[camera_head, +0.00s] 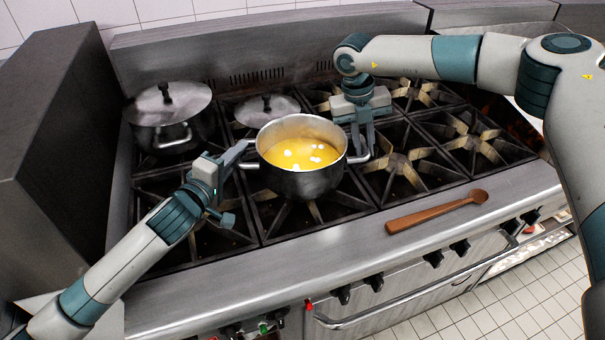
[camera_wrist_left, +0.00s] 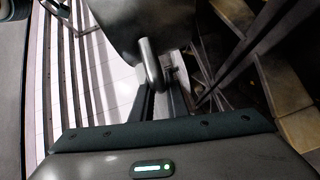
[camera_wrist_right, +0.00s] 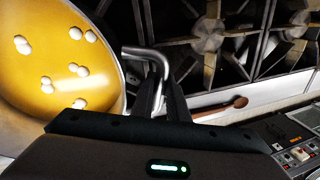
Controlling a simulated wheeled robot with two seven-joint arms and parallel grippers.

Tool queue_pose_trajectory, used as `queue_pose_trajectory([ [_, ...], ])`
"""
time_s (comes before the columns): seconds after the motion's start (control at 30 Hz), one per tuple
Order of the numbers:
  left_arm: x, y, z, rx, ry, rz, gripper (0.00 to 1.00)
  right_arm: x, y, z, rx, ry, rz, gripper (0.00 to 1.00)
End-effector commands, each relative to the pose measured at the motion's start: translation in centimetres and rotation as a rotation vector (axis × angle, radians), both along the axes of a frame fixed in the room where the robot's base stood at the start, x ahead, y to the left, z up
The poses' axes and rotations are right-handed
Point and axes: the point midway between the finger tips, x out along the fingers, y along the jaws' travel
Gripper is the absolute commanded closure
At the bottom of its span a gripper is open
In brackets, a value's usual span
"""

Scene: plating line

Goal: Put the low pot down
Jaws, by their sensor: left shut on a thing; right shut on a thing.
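The low pot (camera_head: 302,180) is a steel pot with yellow liquid and several white lumps in it. It is over the front middle grates of the stove and looks about level. I cannot tell whether its base touches the grate. My left gripper (camera_head: 240,162) is shut on its left handle, which shows in the left wrist view (camera_wrist_left: 150,65). My right gripper (camera_head: 361,152) is shut on its right handle, which shows in the right wrist view (camera_wrist_right: 143,52). The pot hides the grate beneath it.
A lidded pot (camera_head: 170,117) stands at the back left of the stove (camera_head: 470,188). Another lid (camera_head: 267,110) shows behind the low pot. A wooden spoon (camera_head: 436,212) lies on the front ledge. The grates at the right are bare.

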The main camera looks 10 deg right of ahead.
Motion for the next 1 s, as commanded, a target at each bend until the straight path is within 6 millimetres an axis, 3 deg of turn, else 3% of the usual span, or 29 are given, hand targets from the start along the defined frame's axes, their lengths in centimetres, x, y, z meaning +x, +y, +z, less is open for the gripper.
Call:
queue_pose_trajectory([
  [0.47, 0.1, 0.1, 0.4, 0.0, -0.005, 0.001, 1.0, 0.1, -0.1, 0.3, -0.001, -0.002, -0.002, 1.0],
  [1.0, 0.1, 0.1, 2.2, 0.0, -0.005, 0.001, 1.0, 0.1, -0.1, 2.1, -0.001, -0.001, -0.002, 1.0],
])
